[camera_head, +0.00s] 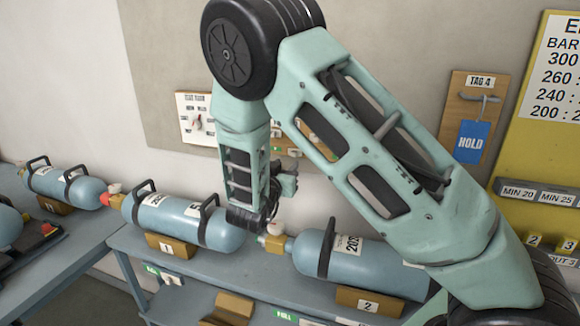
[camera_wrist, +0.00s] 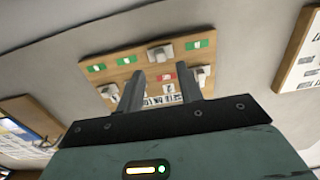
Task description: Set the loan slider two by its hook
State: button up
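A wooden board (camera_wrist: 110,57) with grey slider blocks and green and red patches is on the wall ahead in the wrist view. One grey block (camera_wrist: 160,53) sits at its upper middle and another (camera_wrist: 200,75) at its right. A red patch (camera_wrist: 166,77) shows between my fingertips. The small labels are too blurred for me to tell which slider is two. My gripper (camera_wrist: 162,90) is open and empty, apart from the board. In the head view my gripper (camera_head: 285,180) is in front of the wall, and my arm hides most of that board.
Blue cylinders (camera_head: 175,217) (camera_head: 360,262) lie on a bench below my gripper. A wooden TAG 4 board (camera_head: 478,85) with a hook and blue HOLD tag (camera_head: 472,141) hangs at right. A white dial panel (camera_head: 196,117) is left of my arm.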

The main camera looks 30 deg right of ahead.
jog(key=b+v, duration=0.3)
jog(key=v, duration=0.8)
